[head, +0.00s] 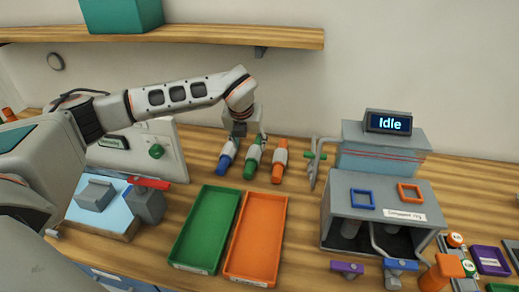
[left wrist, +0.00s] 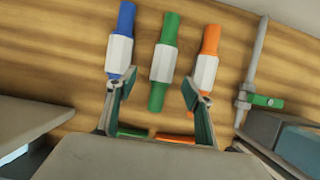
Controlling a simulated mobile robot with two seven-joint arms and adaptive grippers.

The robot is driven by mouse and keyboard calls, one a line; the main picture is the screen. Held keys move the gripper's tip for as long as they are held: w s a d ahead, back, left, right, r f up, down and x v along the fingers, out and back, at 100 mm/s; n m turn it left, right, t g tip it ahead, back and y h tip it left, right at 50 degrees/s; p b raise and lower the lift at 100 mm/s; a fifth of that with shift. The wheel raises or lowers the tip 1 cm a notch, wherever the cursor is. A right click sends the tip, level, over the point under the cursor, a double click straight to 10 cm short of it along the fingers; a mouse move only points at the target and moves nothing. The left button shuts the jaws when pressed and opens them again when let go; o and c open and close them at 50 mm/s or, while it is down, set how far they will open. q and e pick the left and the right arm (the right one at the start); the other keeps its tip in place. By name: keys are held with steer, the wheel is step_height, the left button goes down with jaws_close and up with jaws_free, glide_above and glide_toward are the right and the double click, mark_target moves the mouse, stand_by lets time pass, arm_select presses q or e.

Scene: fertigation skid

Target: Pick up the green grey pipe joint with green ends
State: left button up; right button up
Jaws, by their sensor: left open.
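The grey pipe joint with green ends (head: 252,158) lies on the wooden table between a blue-ended joint (head: 229,155) and an orange-ended joint (head: 279,161). In the left wrist view the green-ended joint (left wrist: 163,64) lies lengthwise, ahead of and between the open fingers. My left gripper (head: 246,128) is above the joints. In the left wrist view my left gripper (left wrist: 158,95) is open and empty. Its left finger overlaps the lower end of the blue joint (left wrist: 121,45) in the picture, and its right finger overlaps the orange joint (left wrist: 207,62). Whether they touch cannot be told.
A green tray (head: 184,262) and an orange tray (head: 230,270) lie nearer, in front of the joints. A grey machine (head: 425,190) with an "Idle" display (head: 389,123) stands right. A valve with a green handle (head: 316,155) is beside it. A wooden shelf (head: 200,36) runs above.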

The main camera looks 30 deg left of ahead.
mark_target(253, 154)
arm_select(q)
steer(key=shift+w+f, duration=0.1)
steer(key=shift+f, duration=0.75)
steer(key=x, duration=0.3)
steer(key=p+x, duration=0.1)
steer(key=shift+d+f, duration=0.2)
steer(key=shift+d, duration=0.1)
steer(key=shift+w+f, duration=0.3)
steer(key=shift+f, duration=0.2)
steer(key=c, duration=1.2)
